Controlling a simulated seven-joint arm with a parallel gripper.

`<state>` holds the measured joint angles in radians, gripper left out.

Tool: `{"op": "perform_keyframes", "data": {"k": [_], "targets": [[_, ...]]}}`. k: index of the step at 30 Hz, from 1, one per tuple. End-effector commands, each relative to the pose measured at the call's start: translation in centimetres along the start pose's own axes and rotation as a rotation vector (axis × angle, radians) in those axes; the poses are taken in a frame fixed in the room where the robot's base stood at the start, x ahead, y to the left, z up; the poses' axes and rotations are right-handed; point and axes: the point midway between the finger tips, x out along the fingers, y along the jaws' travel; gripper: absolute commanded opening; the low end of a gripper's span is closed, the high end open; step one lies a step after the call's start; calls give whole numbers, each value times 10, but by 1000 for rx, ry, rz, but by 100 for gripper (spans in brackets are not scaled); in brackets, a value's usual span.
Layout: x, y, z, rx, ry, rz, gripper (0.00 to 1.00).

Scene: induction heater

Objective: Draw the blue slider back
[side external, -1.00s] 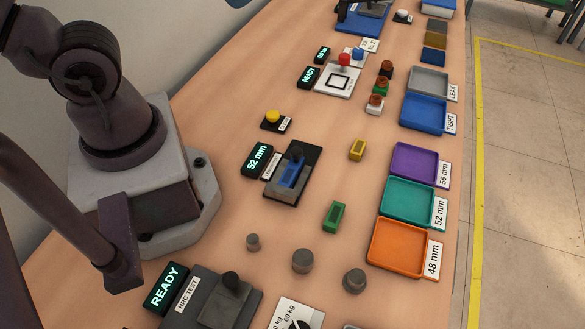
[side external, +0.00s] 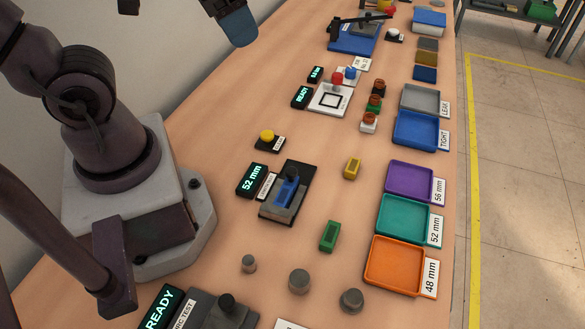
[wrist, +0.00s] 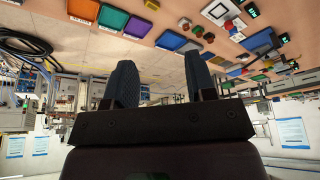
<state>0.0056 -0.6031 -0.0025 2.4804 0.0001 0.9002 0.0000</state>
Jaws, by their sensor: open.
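The blue slider (side external: 286,193) sits in a grey and black gauge block (side external: 305,178) on the table, with a dark knob at its far end. A display beside it reads 52 mm (side external: 252,180). My gripper (wrist: 162,82) shows two dark blue fingers held apart with nothing between them in the wrist view. In the side view only a blue fingertip (side external: 237,26) shows at the top edge, high above the table and well away from the slider. The slider cannot be made out for certain in the wrist view.
Purple (side external: 408,183), teal (side external: 404,219) and orange (side external: 394,265) trays line the right edge. A green block (side external: 329,236) and a yellow block (side external: 352,167) stand right of the gauge.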

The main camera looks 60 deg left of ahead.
Motion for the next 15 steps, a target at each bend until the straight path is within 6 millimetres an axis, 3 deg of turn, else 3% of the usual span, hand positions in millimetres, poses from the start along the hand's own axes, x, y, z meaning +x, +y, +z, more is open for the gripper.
{"op": "perform_keyframes", "data": {"k": [8,15], "targets": [[66,7,-26,17,-313,4,51],[135,15,-39,21,-562,7,51]]}}
